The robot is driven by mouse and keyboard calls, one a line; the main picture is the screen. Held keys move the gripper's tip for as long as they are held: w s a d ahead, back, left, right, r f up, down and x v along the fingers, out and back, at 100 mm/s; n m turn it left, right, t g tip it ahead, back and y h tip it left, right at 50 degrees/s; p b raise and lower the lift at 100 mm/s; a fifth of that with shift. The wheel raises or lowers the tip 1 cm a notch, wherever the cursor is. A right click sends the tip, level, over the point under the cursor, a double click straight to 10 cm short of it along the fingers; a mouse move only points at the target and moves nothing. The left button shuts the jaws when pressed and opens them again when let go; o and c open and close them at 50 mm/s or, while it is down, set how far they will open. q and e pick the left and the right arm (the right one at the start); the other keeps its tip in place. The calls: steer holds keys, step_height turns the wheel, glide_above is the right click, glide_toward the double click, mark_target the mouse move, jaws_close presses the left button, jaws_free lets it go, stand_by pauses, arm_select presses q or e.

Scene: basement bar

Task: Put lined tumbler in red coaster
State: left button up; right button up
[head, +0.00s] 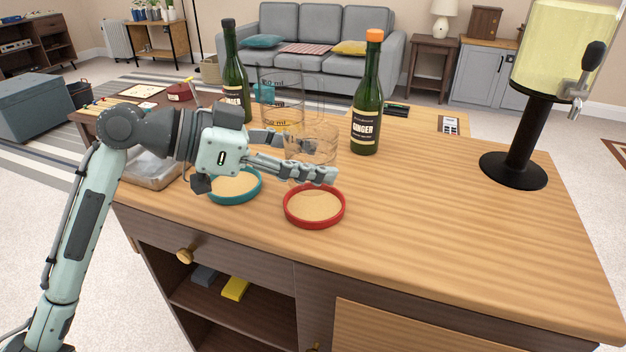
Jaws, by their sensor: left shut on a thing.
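The lined tumbler (322,150) is a clear glass, faint against the wood, between the fingers of my left gripper (318,159). The gripper is shut on it from the left, and the tumbler looks upright. The red coaster (315,222) is a round red-rimmed dish with a tan inside, near the front edge of the counter. The tumbler and gripper show just behind and above the coaster's far rim. The coaster looks empty. The tumbler's base is hard to make out, so its height is unclear. My right gripper is out of view.
A teal coaster (236,199) lies left of the red one, partly under my gripper. A clear measuring jug (281,105) and two green bottles (367,110) (232,70) stand behind. A drink dispenser (513,172) stands at right. The counter's right front is clear.

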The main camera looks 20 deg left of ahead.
mark_target(312, 183)
arm_select(q)
steer(key=shift+d+f, duration=0.15)
steer(key=shift+d, duration=0.2)
step_height(312, 183, down, 3)
steer(key=shift+f, duration=0.65)
steer(key=o, duration=1.3)
steer(key=shift+o, duration=0.8)
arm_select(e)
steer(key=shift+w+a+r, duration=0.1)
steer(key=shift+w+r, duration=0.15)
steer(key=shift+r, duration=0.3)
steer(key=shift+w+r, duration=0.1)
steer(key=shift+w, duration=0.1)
